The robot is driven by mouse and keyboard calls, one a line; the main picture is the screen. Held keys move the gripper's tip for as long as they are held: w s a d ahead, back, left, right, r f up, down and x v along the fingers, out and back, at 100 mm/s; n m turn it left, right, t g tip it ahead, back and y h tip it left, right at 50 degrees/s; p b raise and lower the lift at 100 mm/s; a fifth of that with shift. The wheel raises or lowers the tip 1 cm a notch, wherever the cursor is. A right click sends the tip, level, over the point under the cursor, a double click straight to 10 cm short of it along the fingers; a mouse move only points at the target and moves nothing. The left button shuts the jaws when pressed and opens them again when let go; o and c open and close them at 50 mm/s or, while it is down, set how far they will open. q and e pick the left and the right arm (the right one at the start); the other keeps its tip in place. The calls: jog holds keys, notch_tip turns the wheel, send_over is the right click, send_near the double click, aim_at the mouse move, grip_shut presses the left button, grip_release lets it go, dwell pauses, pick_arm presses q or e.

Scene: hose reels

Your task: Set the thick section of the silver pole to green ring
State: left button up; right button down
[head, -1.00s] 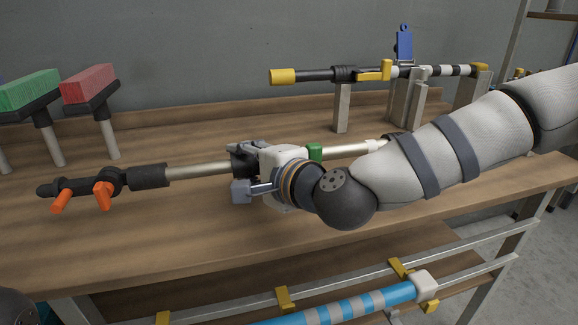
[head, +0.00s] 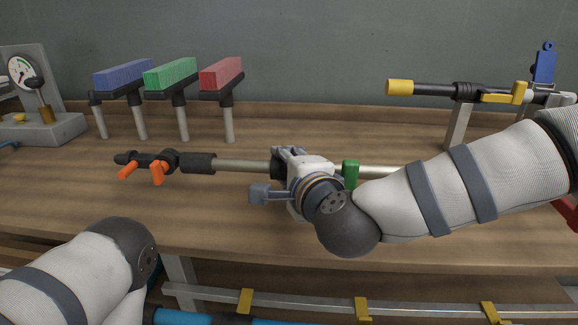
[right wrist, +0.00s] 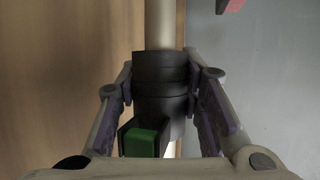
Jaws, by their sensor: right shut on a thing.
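The silver pole (head: 240,166) is held roughly level above the wooden bench. Its left end has a black grip with two orange levers (head: 157,172); a green lever (head: 351,173) stands on it right of my gripper. My right gripper (head: 285,165) is shut on a black collar of the pole. In the right wrist view the fingers sit either side of the black collar (right wrist: 160,75), with the green lever (right wrist: 140,142) near the palm. The pole's right end is hidden behind my right arm. No green ring is clearly identifiable. My left arm shows at lower left, its gripper out of view.
Blue (head: 123,75), green (head: 170,73) and red (head: 221,73) blocks stand on posts at the back. A gauge device (head: 38,100) is at far left. A black pole with yellow tip (head: 400,87) rests on supports at right. The bench (head: 80,190) is clear at left.

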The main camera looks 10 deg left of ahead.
jog(key=c, duration=1.1)
grip_release()
jog(key=shift+w+d, duration=0.1)
jog(key=shift+w, duration=0.05)
jog(key=v, duration=1.2)
